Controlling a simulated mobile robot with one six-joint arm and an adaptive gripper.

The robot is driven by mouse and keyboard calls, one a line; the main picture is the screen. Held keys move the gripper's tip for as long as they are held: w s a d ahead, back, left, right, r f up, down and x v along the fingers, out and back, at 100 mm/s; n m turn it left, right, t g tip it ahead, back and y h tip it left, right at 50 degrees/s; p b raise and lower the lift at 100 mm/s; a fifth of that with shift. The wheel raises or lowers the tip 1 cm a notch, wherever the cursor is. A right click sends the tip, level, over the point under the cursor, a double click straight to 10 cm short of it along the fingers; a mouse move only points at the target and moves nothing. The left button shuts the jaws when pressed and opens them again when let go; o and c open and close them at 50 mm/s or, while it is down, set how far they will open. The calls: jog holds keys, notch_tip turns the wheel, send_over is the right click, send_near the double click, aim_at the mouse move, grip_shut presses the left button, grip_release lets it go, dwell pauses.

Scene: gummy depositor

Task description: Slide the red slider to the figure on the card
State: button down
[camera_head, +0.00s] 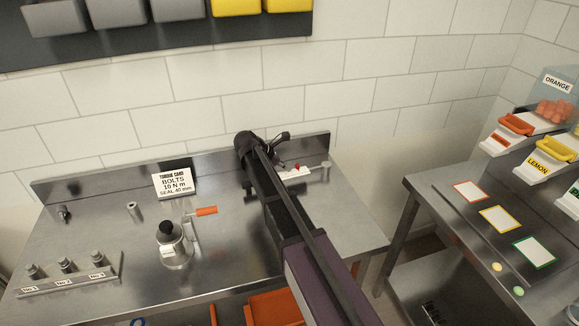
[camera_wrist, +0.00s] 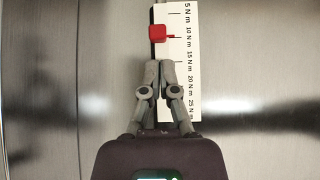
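The red slider (camera_wrist: 157,33) sits at the left edge of a white scale strip (camera_wrist: 186,80) in the wrist view. Its red pointer lies beside the "10 N m" label. In the head view the slider (camera_head: 297,167) is a small red spot on the strip (camera_head: 299,173) at the back of the bench. The torque card (camera_head: 172,184) reads "BOLTS 10 N m" and "SEAL 40 mm". My gripper (camera_wrist: 160,64) has its fingers close together, with nothing seen between them. In the picture its tips are below the slider, with a visible gap. It also shows in the head view (camera_head: 286,136).
A bottle-like device with a black knob (camera_head: 172,245) and an orange-handled crank (camera_head: 206,211) stand left of my arm. A rack (camera_head: 70,283) with several metal fittings is at the front left. Another bench (camera_head: 455,220) stands to the right. The tiled wall is close behind.

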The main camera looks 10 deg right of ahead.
jog(key=shift+s+a, duration=0.25)
jog(key=shift+a, duration=0.95)
jog(key=p+v, duration=0.6)
jog(key=v, duration=0.2)
jog(key=shift+r, duration=0.15)
jog(key=shift+p+v, duration=0.55)
jog(key=shift+v, duration=0.3)
jog(key=s+d+f+m+y, duration=0.1)
jog(key=s+d+m+y, duration=0.1)
jog(key=s+d+m, duration=0.2)
jog(key=s+d+f+m+g+y, duration=0.1)
jog(key=s+d+f+m+y, duration=0.1)
jog(key=s+m, duration=0.6)
jog(key=s+d+f+m+y, duration=0.2)
jog(key=s+d+m+y, duration=0.2)
jog(key=s, duration=0.9)
jog(key=shift+d+f+m+g, duration=0.1)
jog(key=shift+d+m+g, duration=0.1)
jog(key=shift+d+m, duration=0.6)
jog(key=shift+d+f+m+g, duration=0.15)
jog(key=shift+d+m+g, duration=0.05)
jog(key=shift+d+m, duration=0.6)
jog(key=shift+s+m+y, duration=0.4)
jog(key=shift+s+m, duration=0.05)
jog(key=shift+m, duration=0.05)
